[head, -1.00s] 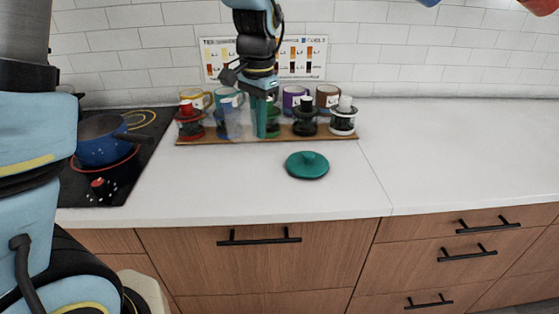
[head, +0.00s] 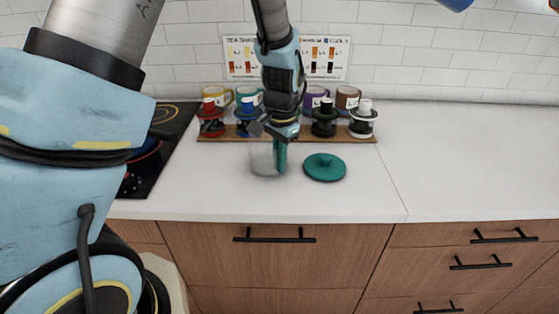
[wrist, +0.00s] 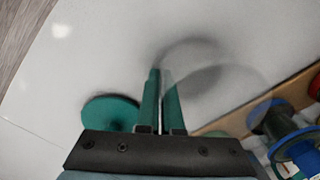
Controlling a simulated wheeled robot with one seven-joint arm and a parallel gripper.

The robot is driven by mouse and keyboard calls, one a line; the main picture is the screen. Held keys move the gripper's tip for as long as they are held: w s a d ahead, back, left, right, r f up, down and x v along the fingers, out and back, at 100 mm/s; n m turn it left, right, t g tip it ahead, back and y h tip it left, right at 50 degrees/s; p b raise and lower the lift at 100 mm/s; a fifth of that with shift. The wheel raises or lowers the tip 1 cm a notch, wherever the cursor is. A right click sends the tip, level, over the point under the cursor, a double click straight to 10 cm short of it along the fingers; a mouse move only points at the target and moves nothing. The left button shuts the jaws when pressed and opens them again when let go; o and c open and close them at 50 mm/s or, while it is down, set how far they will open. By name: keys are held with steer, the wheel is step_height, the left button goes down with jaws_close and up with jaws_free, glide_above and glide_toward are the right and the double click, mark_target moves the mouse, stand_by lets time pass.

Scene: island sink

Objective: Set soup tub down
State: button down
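The soup tub (head: 262,161) looks like a clear, see-through container, blurred in the head view, low over or on the white counter left of the green lid. Its round rim and clear wall (wrist: 203,80) also show in the wrist view. My gripper (head: 281,157) has green fingers pointing down at the tub's right side. In the wrist view, the fingers (wrist: 161,98) are closed on the tub's thin wall. Whether the tub's base touches the counter I cannot tell. The green round lid (head: 324,168) lies flat on the counter, apart from the tub.
Behind the tub, a wooden rack (head: 350,139) holds several colored canisters, with mugs behind. A black cooktop (head: 160,140) is at the left. The white counter (head: 460,160) is clear on the right. Wooden drawers are below the front edge.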

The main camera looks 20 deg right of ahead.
steer(key=shift+f, duration=0.15)
steer(key=c, duration=1.1)
jaws_free()
step_height(320, 180, up, 12)
steer(key=b, duration=0.2)
steer(key=w+a+f+n, duration=0.1)
steer(key=w+a+n, duration=0.15)
steer(key=a, duration=0.55)
steer(key=w+a+f+n, duration=0.1)
steer(key=a+n, duration=0.3)
steer(key=a, duration=0.4)
steer(key=s+a+f+n, duration=0.1)
steer(key=a+n, duration=0.1)
steer(key=a, duration=0.3)
steer(key=s+a+n, duration=0.1)
steer(key=a+n, duration=0.1)
steer(key=a, duration=0.3)
steer(key=s+a+f+n+t, duration=0.1)
steer(key=a+n, duration=0.1)
steer(key=a, duration=0.3)
steer(key=shift+s+f, duration=0.35)
